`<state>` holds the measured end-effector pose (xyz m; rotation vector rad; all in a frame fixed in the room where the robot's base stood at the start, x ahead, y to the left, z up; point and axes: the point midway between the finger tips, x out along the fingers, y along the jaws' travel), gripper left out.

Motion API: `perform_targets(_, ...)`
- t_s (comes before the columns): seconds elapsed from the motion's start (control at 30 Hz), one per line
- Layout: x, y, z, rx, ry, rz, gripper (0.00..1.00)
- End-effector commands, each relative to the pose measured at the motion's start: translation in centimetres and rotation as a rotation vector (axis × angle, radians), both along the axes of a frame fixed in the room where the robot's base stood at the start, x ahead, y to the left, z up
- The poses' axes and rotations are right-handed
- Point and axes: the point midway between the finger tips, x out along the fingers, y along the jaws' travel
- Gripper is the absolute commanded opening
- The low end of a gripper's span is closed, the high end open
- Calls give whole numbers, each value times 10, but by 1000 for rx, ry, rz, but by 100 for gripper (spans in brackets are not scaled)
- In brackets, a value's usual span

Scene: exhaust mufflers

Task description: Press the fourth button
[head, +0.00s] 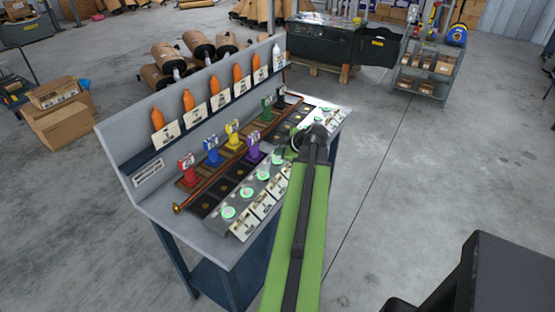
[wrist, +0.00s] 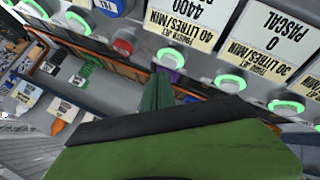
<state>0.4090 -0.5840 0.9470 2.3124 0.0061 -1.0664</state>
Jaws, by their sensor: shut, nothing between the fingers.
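A row of round buttons with glowing green rings runs along the front of the bench in the head view. From the near left end I see the first (head: 228,212), second (head: 246,192), third (head: 263,174) and fourth (head: 277,158); my arm covers part of the row beyond. My gripper (head: 297,143) is shut and empty at the far part of the row, close to the fourth button. In the wrist view its tip (wrist: 160,80) lies just below one green-ringed button (wrist: 170,58). I cannot tell whether it touches anything.
White label cards (head: 243,224) line the buttons' front. Behind stand a red (head: 187,170), a blue (head: 212,151), a yellow (head: 232,134), a purple (head: 252,147) and a green piece (head: 266,109). A copper pipe (head: 210,187) crosses the bench. Orange bottles (head: 188,100) line the back shelf.

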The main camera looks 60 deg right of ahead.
Motion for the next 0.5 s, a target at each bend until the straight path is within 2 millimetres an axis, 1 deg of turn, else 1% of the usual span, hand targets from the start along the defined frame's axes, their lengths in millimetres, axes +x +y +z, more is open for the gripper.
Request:
perform_targets(0.2, 0, 0, -1, 0, 0, 0, 0)
perform_targets(0.4, 0, 0, -9, 0, 0, 0, 0)
perform_targets(0.5, 0, 0, -9, 0, 0, 0, 0)
